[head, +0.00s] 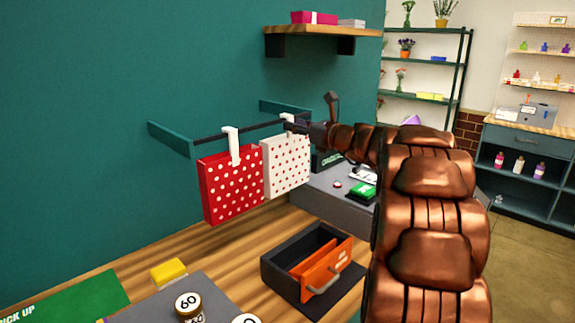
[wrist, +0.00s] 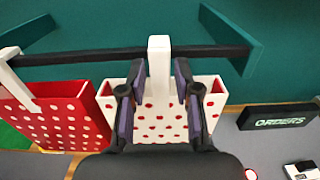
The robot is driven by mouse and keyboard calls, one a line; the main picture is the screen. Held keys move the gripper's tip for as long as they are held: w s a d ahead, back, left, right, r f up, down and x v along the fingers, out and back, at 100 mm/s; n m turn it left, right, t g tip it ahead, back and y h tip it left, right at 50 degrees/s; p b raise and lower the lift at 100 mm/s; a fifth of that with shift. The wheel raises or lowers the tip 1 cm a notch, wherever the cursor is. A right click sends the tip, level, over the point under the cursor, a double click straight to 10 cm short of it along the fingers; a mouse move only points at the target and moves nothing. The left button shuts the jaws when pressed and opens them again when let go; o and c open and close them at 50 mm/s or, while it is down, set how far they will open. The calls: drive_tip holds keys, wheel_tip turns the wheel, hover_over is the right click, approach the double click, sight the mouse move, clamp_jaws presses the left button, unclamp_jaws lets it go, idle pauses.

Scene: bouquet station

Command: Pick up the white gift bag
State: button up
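The white gift bag with red dots (head: 287,165) hangs from a dark rail (head: 215,136) on the teal wall, to the right of a red bag with white dots (head: 232,187). In the wrist view, the white bag (wrist: 160,112) is straight ahead, its white hanging strap (wrist: 159,62) looped over the rail. My gripper (wrist: 160,78) is open, with one finger on each side of the strap and small gaps between. In the head view, my gripper (head: 302,127) is at the strap's height and partly hides it.
Below the bags is a wooden counter (head: 190,243) with an open orange drawer (head: 325,268) and a yellow block (head: 169,272). A wall shelf (head: 320,31) is above. A grey surface with a dark sign (wrist: 278,117) lies right of the bags.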

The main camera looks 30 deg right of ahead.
clamp_jaws()
idle(0.4)
